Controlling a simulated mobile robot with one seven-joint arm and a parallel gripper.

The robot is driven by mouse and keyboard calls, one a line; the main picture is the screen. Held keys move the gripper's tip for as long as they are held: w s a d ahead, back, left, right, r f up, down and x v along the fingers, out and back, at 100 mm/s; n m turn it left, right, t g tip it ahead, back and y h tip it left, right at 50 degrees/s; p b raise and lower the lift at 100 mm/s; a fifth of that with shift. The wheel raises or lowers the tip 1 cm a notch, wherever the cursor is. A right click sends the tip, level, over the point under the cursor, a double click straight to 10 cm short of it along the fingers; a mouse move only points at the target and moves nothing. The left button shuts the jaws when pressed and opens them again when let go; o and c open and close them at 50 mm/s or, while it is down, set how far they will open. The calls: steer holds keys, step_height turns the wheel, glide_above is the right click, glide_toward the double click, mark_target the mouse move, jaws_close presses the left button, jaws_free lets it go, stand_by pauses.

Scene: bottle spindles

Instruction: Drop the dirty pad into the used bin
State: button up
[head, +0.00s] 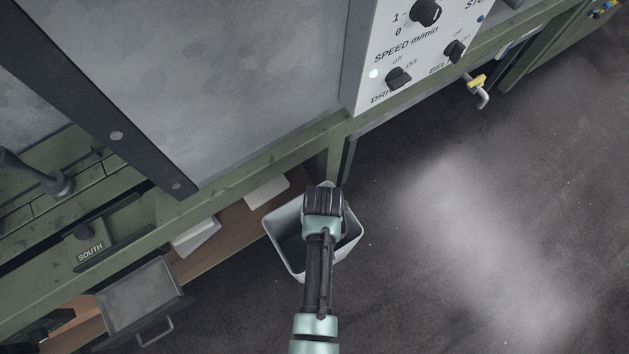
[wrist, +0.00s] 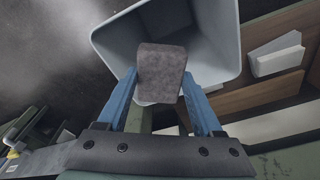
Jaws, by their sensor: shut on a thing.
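The dirty pad (wrist: 161,72) is a grey-brown, mottled block in the wrist view. My gripper (wrist: 160,88) is shut on it, with a blue finger at each side. The pad shows against the open mouth of a pale grey bin (wrist: 113,43), with the bin's inside behind it. In the head view the bin (head: 276,240) stands on the floor, and my gripper (head: 325,190) is over its far rim. My arm covers the middle of the bin, and the pad is hidden there. I cannot tell how high the pad is above the rim.
A green machine with a control panel (head: 405,45) stands behind the bin. A low wooden shelf (head: 232,219) holds pale pads (head: 197,237) left of the bin. A grey metal drawer or tray (head: 138,293) with a handle juts out at lower left. The floor at right is clear.

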steer(key=o, duration=1.4)
step_height(320, 180, up, 13)
steer(key=s+p, duration=0.1)
steer(key=p, duration=0.3)
steer(key=shift+s, duration=0.3)
steer(key=shift+d, duration=0.1)
